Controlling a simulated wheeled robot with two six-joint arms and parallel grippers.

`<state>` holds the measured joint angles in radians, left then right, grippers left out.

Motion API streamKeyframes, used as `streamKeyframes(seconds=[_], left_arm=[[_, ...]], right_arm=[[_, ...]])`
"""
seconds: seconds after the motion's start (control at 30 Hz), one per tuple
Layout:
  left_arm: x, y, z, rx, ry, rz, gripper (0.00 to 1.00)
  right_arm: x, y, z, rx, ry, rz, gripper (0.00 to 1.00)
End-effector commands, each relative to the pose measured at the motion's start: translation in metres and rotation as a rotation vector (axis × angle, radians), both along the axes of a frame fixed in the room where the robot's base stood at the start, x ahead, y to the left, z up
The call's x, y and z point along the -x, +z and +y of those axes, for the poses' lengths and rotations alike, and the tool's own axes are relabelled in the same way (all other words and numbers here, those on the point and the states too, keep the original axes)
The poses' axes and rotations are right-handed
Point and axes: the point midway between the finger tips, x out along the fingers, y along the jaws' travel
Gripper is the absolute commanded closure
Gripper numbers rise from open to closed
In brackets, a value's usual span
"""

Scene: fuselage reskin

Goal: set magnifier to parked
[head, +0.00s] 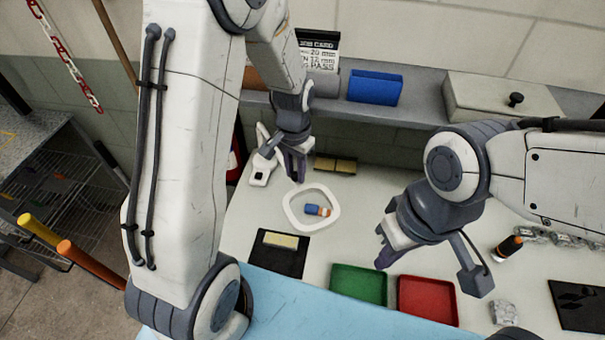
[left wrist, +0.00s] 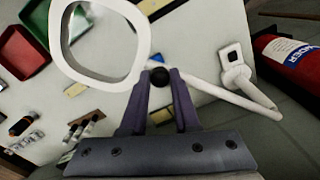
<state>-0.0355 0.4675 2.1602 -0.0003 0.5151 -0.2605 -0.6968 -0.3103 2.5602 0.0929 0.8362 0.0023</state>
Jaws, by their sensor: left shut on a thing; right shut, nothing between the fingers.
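The magnifier is a white rounded ring (head: 289,207) on a white jointed arm, over the worktable in the head view. Its ring also fills the upper left of the left wrist view (left wrist: 141,42). A black knob (left wrist: 159,76) sits where the ring meets its arm (left wrist: 205,88). My left gripper (head: 297,174) is shut on this knob, between its two dark fingers in the left wrist view (left wrist: 158,100). The magnifier's mount (left wrist: 235,62) stands at the table edge. My right gripper (head: 384,258) is shut and empty, above the table, right of the ring.
A blue and orange bottle (head: 317,211) shows through the ring. A green tray (head: 358,284) and a red tray (head: 428,299) lie at the front. A black pad (head: 278,262) lies left of them. A shelf (head: 425,113) with a blue bin (head: 375,88) runs behind. A red extinguisher (left wrist: 288,68) stands beside the table.

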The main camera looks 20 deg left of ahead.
Motion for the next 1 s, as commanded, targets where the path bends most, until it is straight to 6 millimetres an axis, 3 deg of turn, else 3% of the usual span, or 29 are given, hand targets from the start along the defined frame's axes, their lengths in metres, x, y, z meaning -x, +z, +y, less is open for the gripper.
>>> streamKeyframes(seconds=[0.3,0.33,0.4,0.77,1.0], left_arm=[[-0.002,0.001,0.001,0.0,0.012,-0.005,1.0],[-0.002,0.001,0.001,0.0,0.012,-0.005,0.59],[-0.002,0.001,0.001,0.0,0.011,-0.005,0.41],[-0.002,0.004,0.001,0.0,0.009,-0.004,0.41],[-0.003,0.042,0.001,0.0,0.009,-0.011,0.41]], right_arm=[[0.0,0.0,0.0,0.0,0.0,0.0,1.0],[0.0,0.0,0.0,0.0,0.0,0.0,1.0],[0.0,0.0,0.0,0.0,0.0,0.0,1.0],[0.0,-0.001,0.0,0.0,0.0,0.0,1.0],[0.0,-0.008,0.0,0.0,0.0,0.0,1.0]])
